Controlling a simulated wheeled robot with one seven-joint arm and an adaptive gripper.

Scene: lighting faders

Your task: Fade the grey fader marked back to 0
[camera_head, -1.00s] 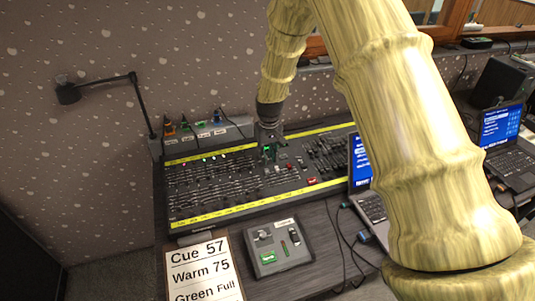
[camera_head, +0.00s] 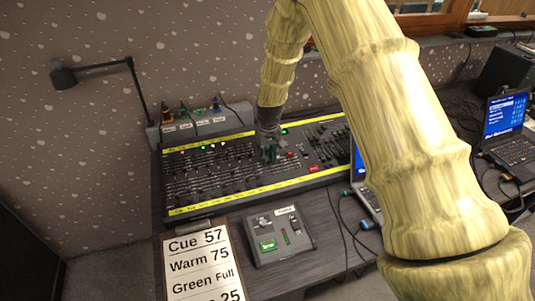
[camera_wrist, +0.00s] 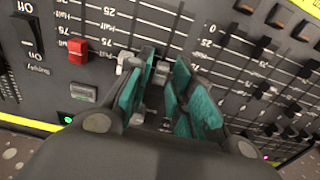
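The lighting desk (camera_head: 215,201) is a long dark console with yellow strips and many faders. My gripper (camera_head: 268,150) is low over its middle section. In the wrist view, my gripper's teal fingers (camera_wrist: 156,92) point at the panel and stand apart. A small grey fader cap (camera_wrist: 162,70) shows in the gap between the fingers, near their tips; I cannot tell whether they touch it. A pale whitish cap (camera_wrist: 122,60) and a red cap (camera_wrist: 75,48) lie left of the fingers. I cannot read a "back" label on any fader; the fingers hide part of the panel.
A placard (camera_head: 200,262) reads Cue 57, Warm 75, Green Full, with a partly cut-off 25. A small control box (camera_head: 278,236) sits in front of the desk. A laptop (camera_head: 366,200) stands close on the right. A lamp (camera_head: 64,78) and a labelled box (camera_head: 205,126) are behind left.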

